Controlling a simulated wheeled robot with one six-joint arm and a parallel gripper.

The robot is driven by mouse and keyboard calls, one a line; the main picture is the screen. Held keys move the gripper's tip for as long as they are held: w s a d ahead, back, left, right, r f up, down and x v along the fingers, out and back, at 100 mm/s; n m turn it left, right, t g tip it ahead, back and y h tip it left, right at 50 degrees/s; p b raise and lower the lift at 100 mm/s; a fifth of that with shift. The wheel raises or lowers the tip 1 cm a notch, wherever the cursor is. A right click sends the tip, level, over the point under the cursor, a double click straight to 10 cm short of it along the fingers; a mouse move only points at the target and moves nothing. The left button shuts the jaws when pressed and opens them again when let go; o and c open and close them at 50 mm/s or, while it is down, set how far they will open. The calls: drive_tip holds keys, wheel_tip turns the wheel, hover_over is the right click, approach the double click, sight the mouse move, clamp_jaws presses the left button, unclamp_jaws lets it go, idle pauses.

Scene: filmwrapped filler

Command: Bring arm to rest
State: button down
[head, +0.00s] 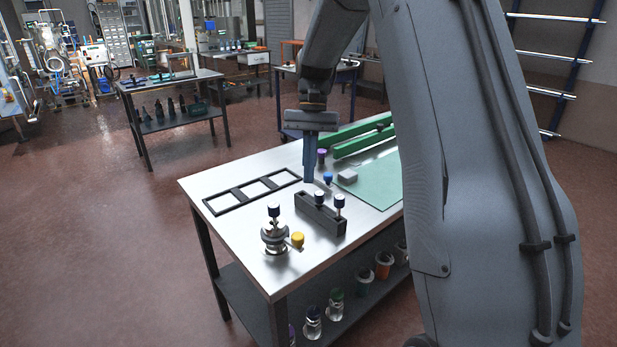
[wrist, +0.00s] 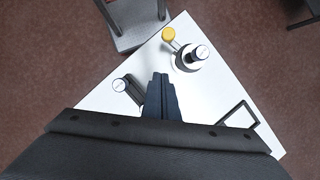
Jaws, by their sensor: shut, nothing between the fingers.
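My gripper (head: 309,180) points down above the metal-topped table (head: 222,186), over the area of the dark block (head: 319,213). Its blue fingers are together with nothing between them. In the wrist view the closed fingers (wrist: 162,78) show against the white table top (wrist: 200,107). My arm reaches in from above and hides the right part of the table in the head view.
A metal fitting (head: 274,238) with a yellow knob (head: 297,239) stands near the front corner. A black frame (head: 250,192) lies at left, a green mat (head: 372,182) at right. Jars stand on the lower shelf. Floor at left is clear.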

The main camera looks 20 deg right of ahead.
idle(0.3)
drive_tip(key=s+a+f+n+t, duration=0.1)
drive_tip(key=s+f+n, duration=0.1)
drive_tip(key=s, duration=0.5)
drive_tip(key=s+a+f+n+t+h, duration=0.1)
drive_tip(key=s+f+t, duration=0.1)
drive_tip(key=s+f, duration=0.2)
drive_tip(key=s+a+f+n+t+b, duration=0.1)
drive_tip(key=s+a+f+n+t, duration=0.1)
drive_tip(key=s, duration=0.7)
drive_tip(key=shift+s+f+n+h, duration=0.3)
drive_tip(key=shift+s+f+h, duration=0.05)
drive_tip(key=shift+f+h, duration=0.1)
